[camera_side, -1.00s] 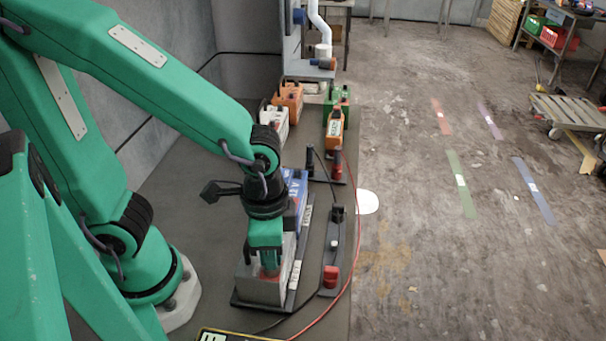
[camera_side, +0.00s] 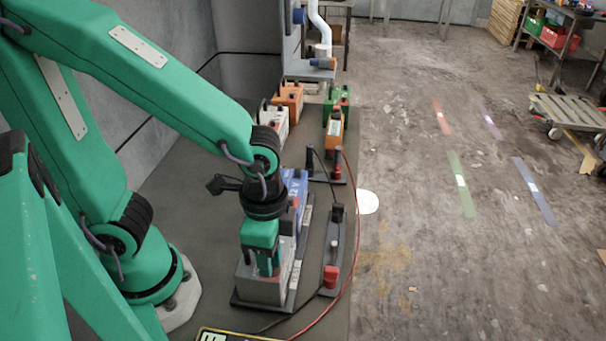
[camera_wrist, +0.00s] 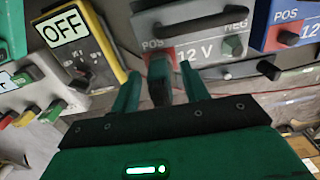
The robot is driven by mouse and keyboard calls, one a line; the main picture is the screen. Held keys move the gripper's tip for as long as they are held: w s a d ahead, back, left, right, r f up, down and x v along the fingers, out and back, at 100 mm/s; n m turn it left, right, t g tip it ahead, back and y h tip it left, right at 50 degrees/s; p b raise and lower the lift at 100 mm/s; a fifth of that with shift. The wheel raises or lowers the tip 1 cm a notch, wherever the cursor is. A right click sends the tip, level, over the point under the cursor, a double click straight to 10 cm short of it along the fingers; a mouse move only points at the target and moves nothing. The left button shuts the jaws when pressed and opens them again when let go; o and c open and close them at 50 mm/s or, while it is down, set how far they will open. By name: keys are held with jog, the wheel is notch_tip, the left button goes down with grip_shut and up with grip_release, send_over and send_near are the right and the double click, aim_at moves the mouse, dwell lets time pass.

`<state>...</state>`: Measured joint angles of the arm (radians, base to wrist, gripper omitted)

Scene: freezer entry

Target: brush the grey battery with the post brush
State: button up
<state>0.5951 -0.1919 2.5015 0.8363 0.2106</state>
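The grey battery (camera_side: 262,289) stands upright on a dark tray below my gripper (camera_side: 264,273) in the side view. In the wrist view, the grey battery (camera_wrist: 203,44) shows its POS, NEG and 12 V markings, with the NEG post at right. My gripper (camera_wrist: 160,72) points at its POS end, with its two green fingers spread on either side of a dark upright cylinder (camera_wrist: 158,88). I cannot tell whether this is the post brush or part of the battery's post, nor whether the fingers touch it. No other post brush can be made out.
A blue battery (camera_side: 296,184) stands just behind the grey one. Black and red clamp stands with cables (camera_side: 332,262) are to its right. Orange (camera_side: 334,131), white and green batteries are farther back.

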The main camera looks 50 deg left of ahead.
jog(key=shift+r, duration=0.15)
jog(key=shift+w+r, duration=0.1)
jog(key=shift+r, duration=3.7)
jog(key=shift+w+a+r+n, duration=0.15)
jog(key=shift+a+n, duration=0.15)
jog(key=shift+a, duration=0.05)
jog(key=w+a+r+n+t, duration=0.1)
jog(key=a+r+n+t, duration=0.1)
jog(key=a+n, duration=0.2)
jog(key=w+a+r+n+t, duration=0.1)
jog(key=a+r+n+t, duration=0.1)
jog(key=a, duration=0.6)
jog(key=shift+w+a+r+n+t, duration=0.25)
jog(key=shift+n+t, duration=0.55)
jog(key=shift+n, duration=0.5)
